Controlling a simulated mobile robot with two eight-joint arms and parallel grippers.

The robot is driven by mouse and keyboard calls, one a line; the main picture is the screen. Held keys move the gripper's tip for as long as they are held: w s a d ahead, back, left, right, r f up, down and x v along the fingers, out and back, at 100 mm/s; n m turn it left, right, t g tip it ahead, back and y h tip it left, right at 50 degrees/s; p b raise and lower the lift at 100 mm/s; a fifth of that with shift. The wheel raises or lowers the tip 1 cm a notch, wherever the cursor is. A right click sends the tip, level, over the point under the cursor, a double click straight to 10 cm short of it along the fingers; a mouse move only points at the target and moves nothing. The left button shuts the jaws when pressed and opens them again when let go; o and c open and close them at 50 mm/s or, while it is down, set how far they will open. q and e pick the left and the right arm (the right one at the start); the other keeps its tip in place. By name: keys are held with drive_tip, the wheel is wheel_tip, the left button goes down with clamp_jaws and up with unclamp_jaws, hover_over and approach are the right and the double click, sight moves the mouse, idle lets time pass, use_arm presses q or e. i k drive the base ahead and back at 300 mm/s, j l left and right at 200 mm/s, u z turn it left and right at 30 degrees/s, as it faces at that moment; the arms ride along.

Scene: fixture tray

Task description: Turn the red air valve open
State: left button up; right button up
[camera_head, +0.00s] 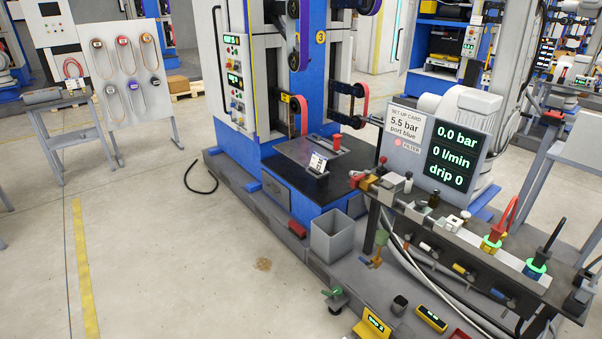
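Red valve-like parts (356,181) sit at the left end of a narrow bench (455,241), beside a brass-coloured block (368,183). I cannot tell which way the handle is turned. Farther right on the bench, a red upright piece (511,213) stands on a yellow base with a green ring. A black upright piece (554,237) stands on a blue base with a green ring. A dark display (456,155) reads 0.0 bar, 0 l/min, drip 0. A set-up card (406,131) beside it reads 5.5 bar, port blue. Neither of my grippers is in view.
A grey open bin (336,237) stands left of the bench. Yellow devices (432,318) and other small parts lie low in front of it. A blue-and-grey machine (308,100) rises behind. A tool board (125,75) stands at the far left. The left floor is mostly clear.

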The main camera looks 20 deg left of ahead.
sight(367, 174)
drive_tip(key=u, duration=0.15)
drive_tip(key=i+j+u, duration=0.1)
drive_tip(key=i+j, duration=0.15)
drive_tip(key=i, duration=0.5)
drive_tip(key=i+j+u, duration=0.1)
drive_tip(key=i, duration=0.65)
drive_tip(key=i+j+u, duration=0.1)
drive_tip(key=i+j, duration=0.15)
drive_tip(key=i, duration=0.5)
